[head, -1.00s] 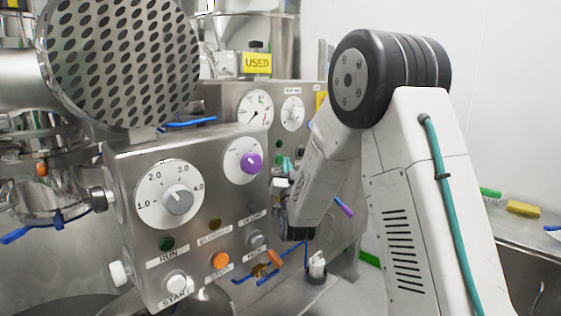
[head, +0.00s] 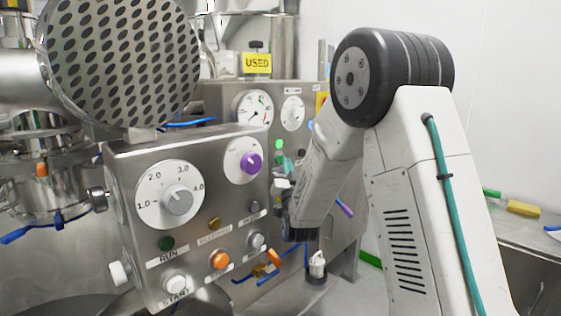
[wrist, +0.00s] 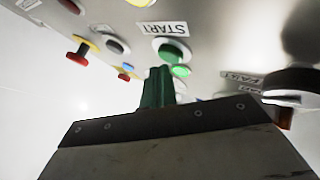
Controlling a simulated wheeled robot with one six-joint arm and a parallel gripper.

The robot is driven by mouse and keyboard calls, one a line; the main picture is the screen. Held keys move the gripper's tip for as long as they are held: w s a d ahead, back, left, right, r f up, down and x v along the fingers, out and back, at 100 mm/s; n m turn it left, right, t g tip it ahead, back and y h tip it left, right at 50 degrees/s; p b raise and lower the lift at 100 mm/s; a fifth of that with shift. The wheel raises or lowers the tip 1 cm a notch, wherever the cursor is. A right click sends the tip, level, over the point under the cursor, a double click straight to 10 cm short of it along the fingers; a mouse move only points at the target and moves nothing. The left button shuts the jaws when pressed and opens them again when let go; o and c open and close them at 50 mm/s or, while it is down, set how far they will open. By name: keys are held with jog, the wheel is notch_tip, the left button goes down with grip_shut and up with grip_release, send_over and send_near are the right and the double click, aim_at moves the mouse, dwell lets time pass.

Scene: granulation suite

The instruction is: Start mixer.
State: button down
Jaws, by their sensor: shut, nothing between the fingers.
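A green START button (wrist: 180,70) with a pale collar stands out from a steel panel in the wrist view, its label upside down. My gripper (wrist: 158,72) is shut and empty, its green fingertips beside the button cap in the picture; I cannot tell whether they touch. In the head view my gripper (head: 284,182) is at the rear panel (head: 225,98), partly hidden by my arm. A bright green lamp (head: 279,144) is lit on that panel. The front panel (head: 127,170) has its own white START button (head: 175,283) and a dark green RUN lamp (head: 167,243).
A red button (wrist: 77,50) and a black knob (wrist: 292,84) flank the START button in the wrist view. The front panel carries an orange button (head: 220,260), a grey dial (head: 178,200) and a purple knob (head: 251,163). A yellow USED tag (head: 257,63) is behind.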

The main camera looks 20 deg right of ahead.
jog(key=shift+s+d, duration=0.1)
jog(key=shift+s, duration=0.15)
jog(key=s, duration=0.1)
jog(key=s+d, duration=0.1)
jog(key=s, duration=0.2)
jog(key=shift+s+d, duration=0.35)
dwell(0.9)
